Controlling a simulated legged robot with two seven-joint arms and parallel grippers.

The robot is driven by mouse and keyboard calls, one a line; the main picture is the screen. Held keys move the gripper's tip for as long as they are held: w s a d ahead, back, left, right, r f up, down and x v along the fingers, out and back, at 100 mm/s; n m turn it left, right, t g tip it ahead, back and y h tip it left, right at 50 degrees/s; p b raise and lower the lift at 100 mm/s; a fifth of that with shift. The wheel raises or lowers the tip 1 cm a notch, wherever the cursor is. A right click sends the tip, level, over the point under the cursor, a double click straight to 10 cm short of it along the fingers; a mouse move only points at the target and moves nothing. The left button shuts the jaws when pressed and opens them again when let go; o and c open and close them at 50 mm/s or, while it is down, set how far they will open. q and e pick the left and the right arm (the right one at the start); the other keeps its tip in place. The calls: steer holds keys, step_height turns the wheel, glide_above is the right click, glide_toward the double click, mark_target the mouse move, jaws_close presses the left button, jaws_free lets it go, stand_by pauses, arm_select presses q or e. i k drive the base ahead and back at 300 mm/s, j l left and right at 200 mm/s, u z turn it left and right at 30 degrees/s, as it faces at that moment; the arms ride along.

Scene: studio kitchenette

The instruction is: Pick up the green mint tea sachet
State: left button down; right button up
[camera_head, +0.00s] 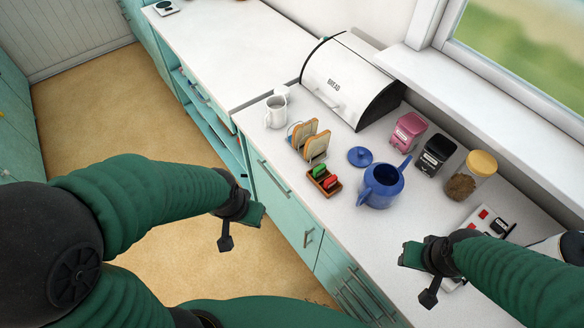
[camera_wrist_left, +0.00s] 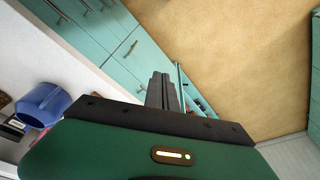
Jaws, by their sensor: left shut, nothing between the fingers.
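A small wooden tea box (camera_head: 334,192) stands near the counter's front edge in the head view. A green sachet (camera_head: 318,170) stands upright in it, with red sachets (camera_head: 330,182) beside it. The print on the green sachet is too small to read. My left gripper (camera_head: 260,214) is out over the floor, left of the counter and apart from the box. Its fingers show closed and empty in the left wrist view (camera_wrist_left: 163,90). My right gripper (camera_head: 404,255) is over the counter's front edge, right of the box; its finger opening cannot be made out.
A blue teapot (camera_head: 380,188) with its lid (camera_head: 360,156) off stands right of the box. Behind the box are a toast rack (camera_head: 308,142), white mugs (camera_head: 277,110) and a bread bin (camera_head: 345,80). Pink (camera_head: 408,131) and black (camera_head: 436,155) canisters and a jar (camera_head: 470,176) line the back.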

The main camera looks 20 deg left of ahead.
mark_target(319, 172)
steer(key=u, duration=0.25)
steer(key=i+j+u, duration=0.1)
steer(key=i+j, duration=0.25)
steer(key=j, duration=0.15)
steer(key=i+j, duration=0.35)
steer(key=j+u, duration=0.05)
steer(key=j, duration=0.1)
